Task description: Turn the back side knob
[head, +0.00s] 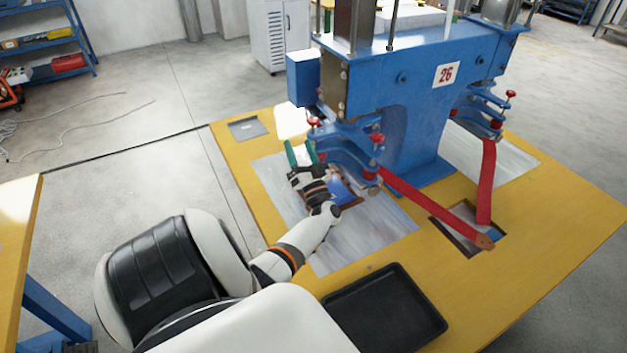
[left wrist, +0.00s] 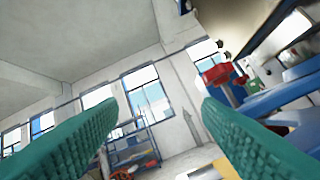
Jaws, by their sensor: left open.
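The blue welding press (head: 400,120) stands on the yellow table. Red knobs sit on its near side: a back knob (head: 313,121) and a front knob (head: 377,138). My left gripper (head: 302,150) points up toward the back knob, with its two green fingers apart and empty, a little below and to the left of the knob. In the left wrist view the open fingers (left wrist: 158,104) frame empty air. A red knob (left wrist: 220,76) shows there beyond the right finger, outside the gap. My right gripper is not in view.
More red knobs (head: 510,94) are on the press's far side. Red bars (head: 430,204) run from the press over the table. A black tray (head: 385,308) lies at the front. The blue bracket (head: 345,150) is close to my left gripper's right side.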

